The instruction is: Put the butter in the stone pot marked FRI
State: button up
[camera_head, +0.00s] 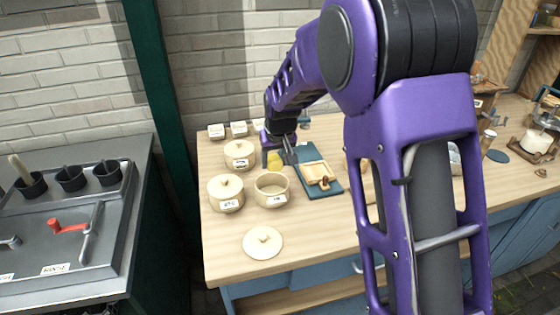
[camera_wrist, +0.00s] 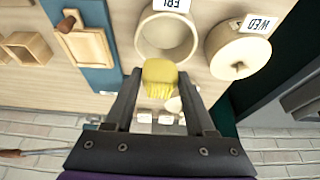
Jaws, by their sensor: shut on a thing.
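My gripper (camera_head: 281,157) is shut on the yellow butter (camera_wrist: 160,72), which sits between the two fingertips in the wrist view. The butter also shows as a small yellow patch (camera_head: 275,166) in the head view, above the table beside the FRI pot. The stone pot marked FRI (camera_wrist: 141,40) is cream, round and open, with its label facing away from the wrist; in the head view it is the open pot (camera_head: 271,196). The butter overlaps the pot's near rim in the wrist view; I cannot tell the height between them. A loose lid (camera_head: 262,243) lies on the table in front.
A lidded pot marked WED (camera_wrist: 240,52) stands beside the FRI pot, and another lidded pot (camera_head: 239,154) stands behind. A blue board (camera_head: 327,190) with a wooden mould (camera_head: 318,173) lies to the right. Small label blocks (camera_head: 216,131) stand at the back.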

aim_at(273, 172)
jog(key=shift+a+f, duration=0.1)
jog(key=shift+a, duration=0.25)
jog(key=shift+f+b, duration=1.6)
jog(key=shift+f, duration=0.65)
jog(key=shift+f+b, duration=2.2)
jog(key=shift+f, duration=0.55)
jog(key=shift+r, duration=0.1)
dwell(0.5)
jog(key=o, duration=1.2)
jog(key=shift+c, duration=1.2)
jog(key=shift+p+v, duration=2.65)
jog(key=shift+v, duration=2.5)
